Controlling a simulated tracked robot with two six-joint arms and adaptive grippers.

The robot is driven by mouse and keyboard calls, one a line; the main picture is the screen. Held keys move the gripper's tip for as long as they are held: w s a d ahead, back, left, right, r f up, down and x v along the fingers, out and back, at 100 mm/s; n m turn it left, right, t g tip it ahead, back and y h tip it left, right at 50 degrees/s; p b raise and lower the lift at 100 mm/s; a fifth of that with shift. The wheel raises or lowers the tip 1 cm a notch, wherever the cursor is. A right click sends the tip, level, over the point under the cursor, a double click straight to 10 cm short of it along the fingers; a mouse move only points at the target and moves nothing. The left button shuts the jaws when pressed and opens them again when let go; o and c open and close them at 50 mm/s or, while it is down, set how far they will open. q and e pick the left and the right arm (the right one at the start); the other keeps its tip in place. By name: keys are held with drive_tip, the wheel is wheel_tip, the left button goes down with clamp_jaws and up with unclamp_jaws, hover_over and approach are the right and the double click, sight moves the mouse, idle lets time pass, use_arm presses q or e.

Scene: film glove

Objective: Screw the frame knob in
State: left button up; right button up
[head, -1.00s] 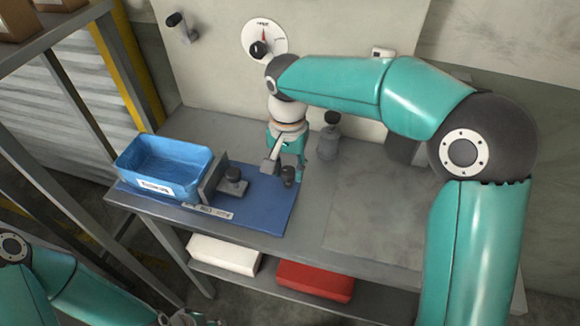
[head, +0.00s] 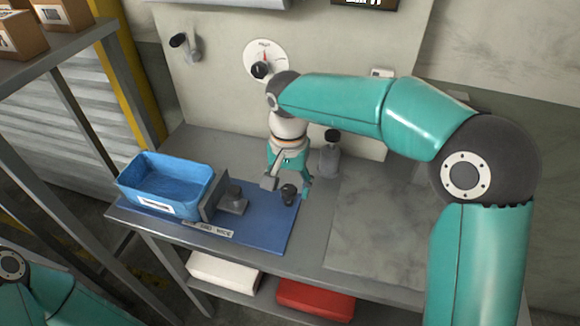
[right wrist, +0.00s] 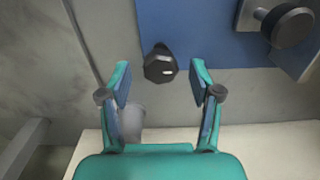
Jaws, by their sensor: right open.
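A dark round knob (head: 289,192) stands at the right edge of the blue mat (head: 262,233). A second dark knob (head: 234,191) sits on a grey metal block beside an upright grey plate. I cannot tell for certain which is the frame knob. My right gripper (head: 288,184) is open and points down around the mat-edge knob. In the right wrist view that knob (right wrist: 160,68) lies centred between and just beyond the fingertips (right wrist: 160,72), with no contact visible. The block's knob (right wrist: 287,24) shows at the upper right there. My left gripper is out of view.
A blue bin (head: 165,184) stands on the mat's left. A grey bottle-like object with a dark top (head: 330,155) stands behind my right gripper. A dial (head: 265,60) is on the wall panel. The bench's right side (head: 380,230) is clear.

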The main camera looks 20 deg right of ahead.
sight(289, 190)
wheel_tip(289, 190, up, 11)
drive_tip(key=shift+r, duration=0.15)
idle(0.7)
